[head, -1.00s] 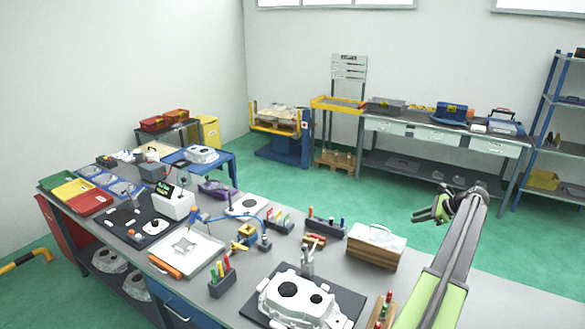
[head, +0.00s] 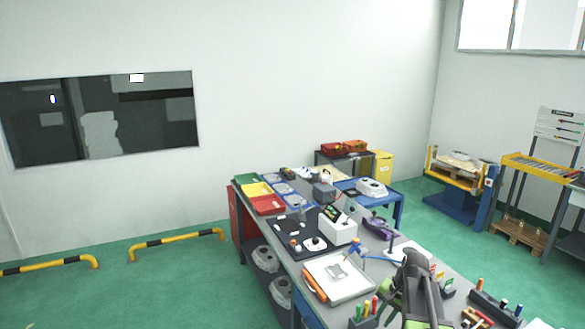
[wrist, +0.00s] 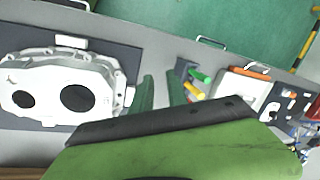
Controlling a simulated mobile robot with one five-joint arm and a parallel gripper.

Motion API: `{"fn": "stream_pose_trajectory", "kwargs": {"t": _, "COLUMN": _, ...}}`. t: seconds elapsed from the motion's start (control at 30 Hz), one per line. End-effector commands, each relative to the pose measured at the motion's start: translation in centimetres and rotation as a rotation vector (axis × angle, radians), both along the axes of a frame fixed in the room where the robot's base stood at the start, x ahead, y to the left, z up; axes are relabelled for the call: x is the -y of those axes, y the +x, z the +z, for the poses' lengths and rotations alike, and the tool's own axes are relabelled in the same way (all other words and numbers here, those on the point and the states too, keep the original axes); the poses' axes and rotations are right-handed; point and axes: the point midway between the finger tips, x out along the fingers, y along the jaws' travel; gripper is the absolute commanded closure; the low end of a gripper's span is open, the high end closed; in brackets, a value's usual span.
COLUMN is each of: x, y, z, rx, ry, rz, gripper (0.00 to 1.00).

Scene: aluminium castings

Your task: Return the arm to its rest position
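My arm (head: 418,285) shows at the bottom right of the head view, held over the workbench (head: 458,277) and folded toward the camera. My gripper (wrist: 161,91) shows in the wrist view as two green fingers with a gap between them. Nothing is seen between the fingers. They are above the bench, between a casting housing on the left and a holder with coloured handles on the right. In the head view the fingertips are partly hidden by the arm.
The white casting housing (wrist: 98,72) lies on a dark mat. The pen holder (head: 362,321), white tray (head: 352,290) and white device (head: 338,231) stand on the bench near my arm. Yellow floor rails (head: 178,243) stand at left, with open green floor around them.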

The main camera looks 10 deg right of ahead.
Motion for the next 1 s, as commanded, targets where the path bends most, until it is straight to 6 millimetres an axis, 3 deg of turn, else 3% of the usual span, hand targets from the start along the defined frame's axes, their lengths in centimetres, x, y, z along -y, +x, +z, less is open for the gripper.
{"fn": "stream_pose_trajectory", "kwargs": {"t": 0.03, "x": -4.2, "y": -1.1, "z": -0.2, "rx": -0.003, "ry": -0.039, "rz": 0.119, "gripper": 0.81}}
{"fn": "stream_pose_trajectory", "kwargs": {"t": 0.1, "x": -8.6, "y": -2.1, "z": -0.4, "rx": -0.007, "ry": -0.094, "rz": 0.276, "gripper": 0.81}}
{"fn": "stream_pose_trajectory", "kwargs": {"t": 0.2, "x": -13.7, "y": -3.8, "z": -0.5, "rx": -0.010, "ry": -0.162, "rz": 0.474, "gripper": 0.81}}
{"fn": "stream_pose_trajectory", "kwargs": {"t": 0.37, "x": -20.2, "y": -6.8, "z": -0.6, "rx": -0.010, "ry": -0.258, "rz": 0.755, "gripper": 0.81}}
{"fn": "stream_pose_trajectory", "kwargs": {"t": 0.47, "x": -20.2, "y": -7.4, "z": -4.1, "rx": -0.035, "ry": -0.256, "rz": 0.774, "gripper": 0.81}}
{"fn": "stream_pose_trajectory", "kwargs": {"t": 0.63, "x": -20.1, "y": -8.6, "z": -6.4, "rx": -0.069, "ry": -0.241, "rz": 0.776, "gripper": 0.81}}
{"fn": "stream_pose_trajectory", "kwargs": {"t": 1.0, "x": -20.1, "y": -8.9, "z": -6.3, "rx": -0.079, "ry": -0.235, "rz": 0.774, "gripper": 0.81}}
